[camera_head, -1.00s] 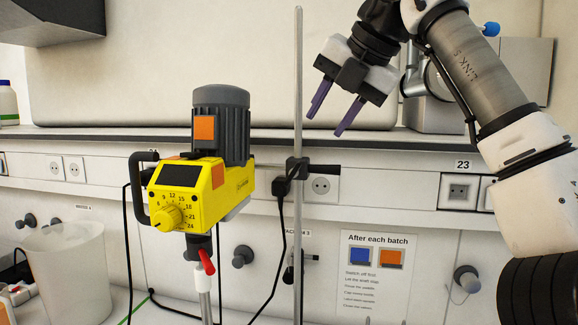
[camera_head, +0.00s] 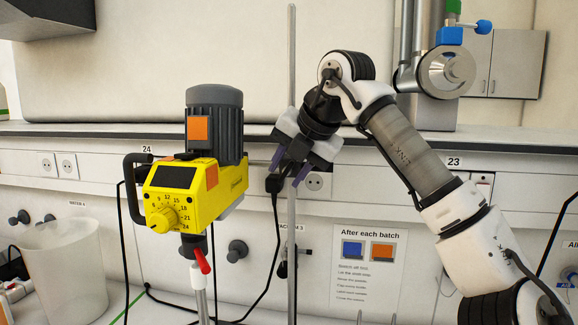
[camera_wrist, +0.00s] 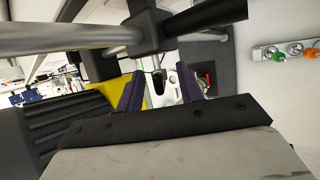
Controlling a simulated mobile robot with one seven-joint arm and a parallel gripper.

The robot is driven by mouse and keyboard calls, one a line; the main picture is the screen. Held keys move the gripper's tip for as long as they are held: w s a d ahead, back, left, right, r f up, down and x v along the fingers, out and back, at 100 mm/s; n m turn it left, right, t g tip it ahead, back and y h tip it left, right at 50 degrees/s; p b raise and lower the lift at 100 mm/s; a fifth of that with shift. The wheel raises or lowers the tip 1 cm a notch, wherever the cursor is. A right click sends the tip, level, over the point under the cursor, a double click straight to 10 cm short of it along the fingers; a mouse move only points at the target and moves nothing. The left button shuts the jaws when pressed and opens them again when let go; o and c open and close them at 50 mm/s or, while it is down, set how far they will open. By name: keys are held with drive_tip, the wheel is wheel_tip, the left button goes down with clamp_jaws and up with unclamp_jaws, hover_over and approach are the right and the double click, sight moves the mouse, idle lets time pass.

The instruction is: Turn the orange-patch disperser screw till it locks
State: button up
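The yellow disperser (camera_head: 192,193), with a grey ribbed motor and an orange patch (camera_head: 198,128), stands left of centre. A red lever (camera_head: 201,260) sits on its shaft below the housing. My gripper (camera_head: 288,173) is right of the motor, at the upright stand rod (camera_head: 292,60). Its purple fingers are apart with nothing held. It hides most of the black stand clamp, which shows ahead of the fingers in the wrist view (camera_wrist: 154,30). The wrist view also shows the motor (camera_wrist: 30,145) at left. I cannot tell which part is the screw.
A white bucket (camera_head: 62,262) stands at lower left. A notice (camera_head: 367,262) with blue and orange squares hangs on the cabinet. A black cable (camera_head: 273,225) hangs beside the rod. A steel device (camera_head: 436,70) with a blue part stands on the upper shelf.

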clamp_jaws()
drive_tip(key=shift+f+y+b, duration=0.15)
drive_tip(key=shift+y+b, duration=0.15)
drive_tip(key=shift+b, duration=0.2)
drive_tip(key=shift+d+f+m+t+y+b, duration=0.15)
drive_tip(key=shift+f+m+t+y+b, duration=0.15)
drive_tip(key=shift+y+b, duration=0.75)
drive_tip(key=y+b, duration=0.1)
drive_tip(key=b, duration=0.2)
drive_tip(key=m+t+y+b, duration=0.1)
drive_tip(key=y+b, duration=0.1)
drive_tip(key=shift+d+f+t+y+b, duration=0.2)
drive_tip(key=shift+t+y+b, duration=0.1)
drive_tip(key=shift+b, duration=0.1)
drive_tip(key=m+t+y+b, duration=0.1)
drive_tip(key=y+b, duration=0.1)
drive_tip(key=b, duration=0.1)
drive_tip(key=shift+y+b, duration=0.25)
drive_tip(key=shift+b, duration=0.05)
drive_tip(key=shift+t+y+b, duration=0.5)
drive_tip(key=shift+y+b, duration=0.1)
drive_tip(key=shift+b, duration=0.3)
drive_tip(key=shift+r+m, duration=0.15)
drive_tip(key=shift+m, duration=0.15)
